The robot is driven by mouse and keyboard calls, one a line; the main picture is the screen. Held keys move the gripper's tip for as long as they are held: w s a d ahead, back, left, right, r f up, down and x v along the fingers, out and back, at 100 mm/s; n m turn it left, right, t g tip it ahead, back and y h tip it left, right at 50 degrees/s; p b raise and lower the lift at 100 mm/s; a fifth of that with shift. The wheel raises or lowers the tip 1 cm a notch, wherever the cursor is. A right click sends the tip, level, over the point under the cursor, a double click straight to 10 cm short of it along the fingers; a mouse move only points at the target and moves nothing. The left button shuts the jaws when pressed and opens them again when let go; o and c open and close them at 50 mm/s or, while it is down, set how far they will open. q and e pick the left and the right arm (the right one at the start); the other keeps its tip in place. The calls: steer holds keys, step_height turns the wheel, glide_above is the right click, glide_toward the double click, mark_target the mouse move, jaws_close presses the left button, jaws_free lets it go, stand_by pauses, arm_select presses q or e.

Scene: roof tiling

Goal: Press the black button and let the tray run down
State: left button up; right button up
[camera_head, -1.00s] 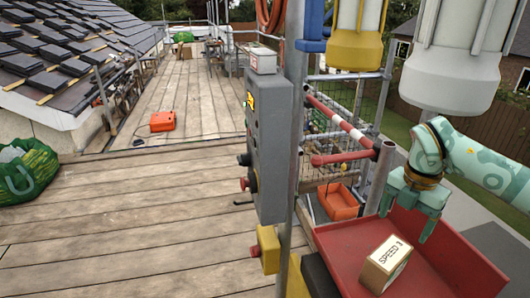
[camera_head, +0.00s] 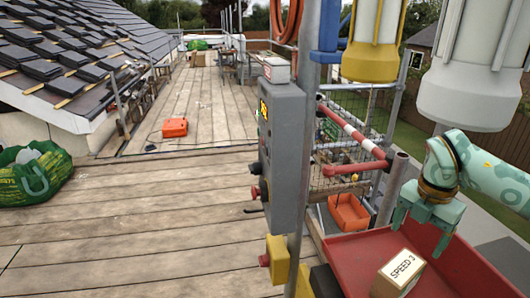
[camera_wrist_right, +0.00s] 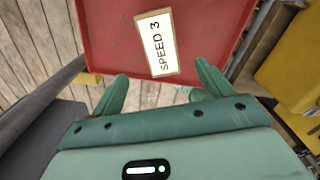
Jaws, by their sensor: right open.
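The grey control box (camera_head: 284,145) is fixed to a pole in the middle of the head view. A small black button (camera_head: 255,168) sticks out from its left side, above a red button (camera_head: 255,191). The red tray (camera_head: 345,252) is at the lower right, and a cardboard box marked SPEED 3 (camera_head: 398,274) lies in it. My right gripper (camera_head: 420,236) is open and empty over the tray, beside the box and right of the control box. In the right wrist view its fingers (camera_wrist_right: 162,74) point toward the tray (camera_wrist_right: 105,45). My left gripper is out of view.
A yellow box with a red knob (camera_head: 277,262) sits low on the pole. Red-and-white rails (camera_head: 350,130) and an orange container (camera_head: 348,212) are behind the tray. The plank deck (camera_head: 130,230) at left is mostly clear, with a green bag (camera_head: 35,175) at its edge.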

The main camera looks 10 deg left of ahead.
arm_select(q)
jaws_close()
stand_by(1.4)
